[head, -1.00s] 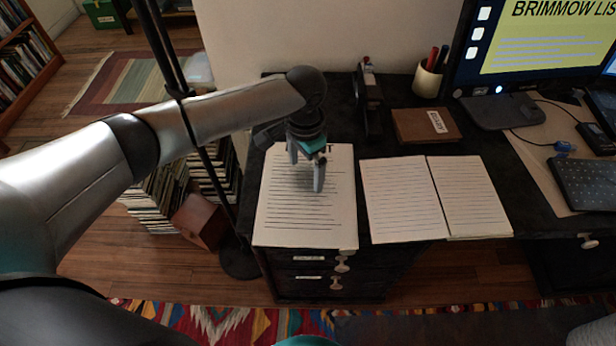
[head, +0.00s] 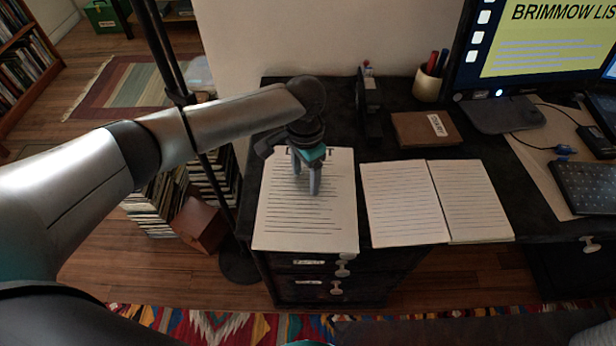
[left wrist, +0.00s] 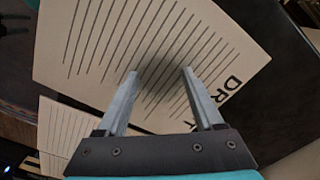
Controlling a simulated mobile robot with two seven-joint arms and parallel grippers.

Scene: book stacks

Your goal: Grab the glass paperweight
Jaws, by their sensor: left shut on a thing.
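My left gripper (head: 306,188) is over the printed paper stack (head: 285,225) on the left part of the dark desk, with its fingers pointing down. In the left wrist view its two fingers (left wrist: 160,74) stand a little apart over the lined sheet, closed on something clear. The glass paperweight has no sharp outline in either view. A soft dark patch shows on the page between the fingertips. My right gripper is not in view.
An open lined notebook (head: 405,200) lies right of the stack. Behind it are a brown box (head: 425,129), a pen cup (head: 427,85) and a dark upright device (head: 368,108). A thin dark pole (head: 208,165) stands left of the desk.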

